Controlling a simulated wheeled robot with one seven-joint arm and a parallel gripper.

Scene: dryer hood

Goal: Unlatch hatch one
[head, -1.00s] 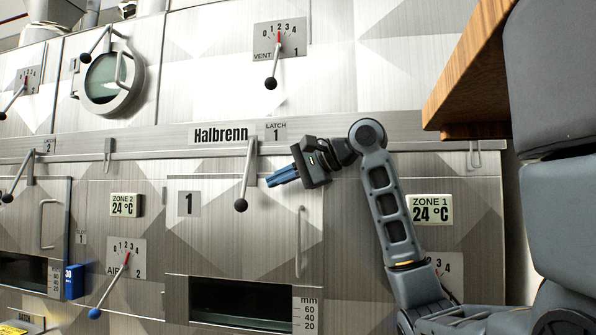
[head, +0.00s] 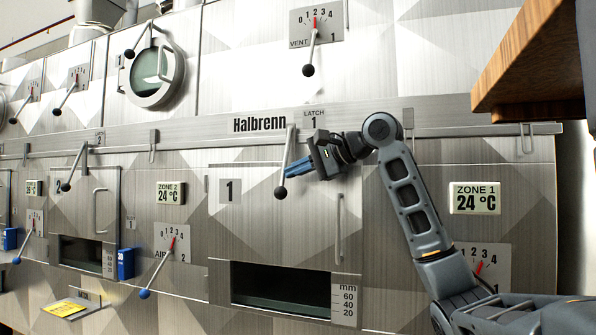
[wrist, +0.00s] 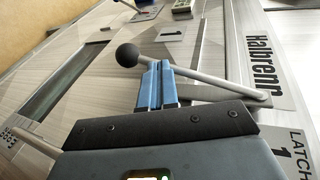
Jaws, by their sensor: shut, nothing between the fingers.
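The latch 1 lever (head: 287,160), a grey rod with a black ball end, hangs down from the rail beneath the "LATCH 1" label (head: 314,118), tilted slightly. Hatch one (head: 290,225) is the metal panel marked "1" below the rail, and looks closed. My gripper (head: 288,172) has blue fingers, shut and empty. Its tips are at the right side of the lever, a little above the ball. In the wrist view the fingers (wrist: 156,86) lie close against the lever rod (wrist: 215,82), near its black ball (wrist: 128,54). I cannot tell whether they touch.
A vertical handle (head: 338,228) is on hatch one's right side, and a dark window (head: 280,285) sits low in it. The vent lever (head: 311,52) hangs above. A wooden shelf (head: 530,70) juts out at upper right. The space left of the latch lever is clear.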

